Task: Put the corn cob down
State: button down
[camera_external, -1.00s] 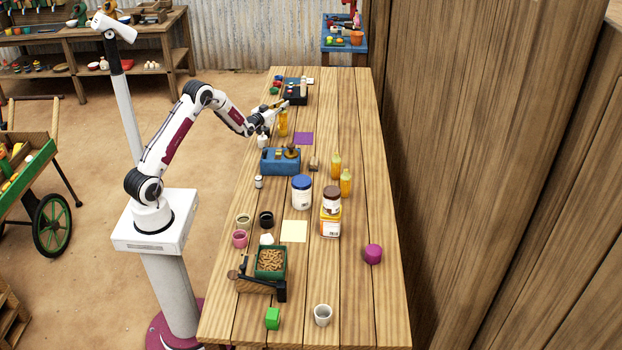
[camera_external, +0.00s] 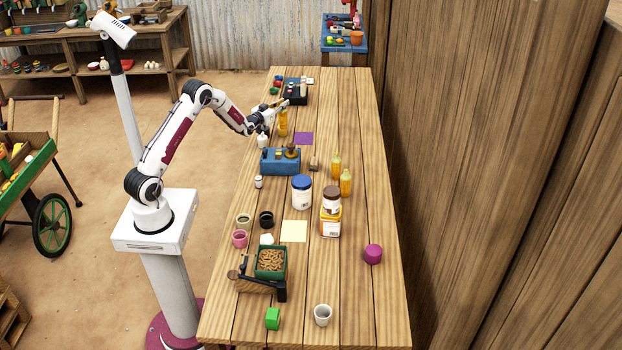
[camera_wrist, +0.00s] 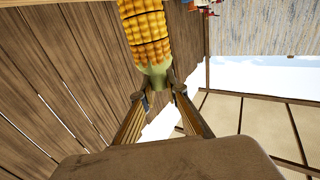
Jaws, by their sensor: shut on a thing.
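My gripper (camera_external: 273,113) is at the cob from the left. In the wrist view the cob (camera_wrist: 145,32) has a pale green base end, and my gripper's two fingertips (camera_wrist: 160,93) are shut on that end. I cannot tell whether the cob touches the tabletop.
A purple square (camera_external: 303,138) lies just right of the cob. A dark device (camera_external: 295,92) stands behind it. A blue box with weights (camera_external: 280,161) and a white bottle (camera_external: 262,140) stand nearer. Two yellow bottles (camera_external: 345,181), a blue-lidded jar (camera_external: 302,190) and a green tray (camera_external: 270,262) are farther forward.

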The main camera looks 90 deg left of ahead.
notch_tip(320, 180, up, 11)
jog(key=w+d+m+t+h, duration=0.5)
jog(key=w+d, duration=2.2)
jog(key=w, duration=0.1)
jog(key=w+d+m+t+h, duration=0.1)
jog(key=w+d+m+h, duration=0.2)
jog(key=d, duration=1.3)
jog(key=w+d+m+t+h, duration=0.1)
jog(key=w+d+h, duration=0.35)
jog(key=d, duration=1.15)
jog(key=w+d+m+t+h, duration=0.1)
jog(key=w+d+m+h, duration=0.3)
jog(key=d, duration=1.2)
jog(key=shift+n+y, duration=0.75)
jog(key=shift+n, duration=0.05)
jog(key=shift+w+a+f, duration=0.1)
jog(key=shift+a+f, duration=0.05)
jog(key=shift+f, duration=0.75)
jog(key=shift+w+a+f, duration=0.1)
jog(key=shift+a+f, duration=0.1)
jog(key=shift+f, duration=0.75)
jog(key=shift+w+a+f, duration=0.1)
jog(key=shift+a+f, duration=0.05)
jog(key=shift+f, duration=0.85)
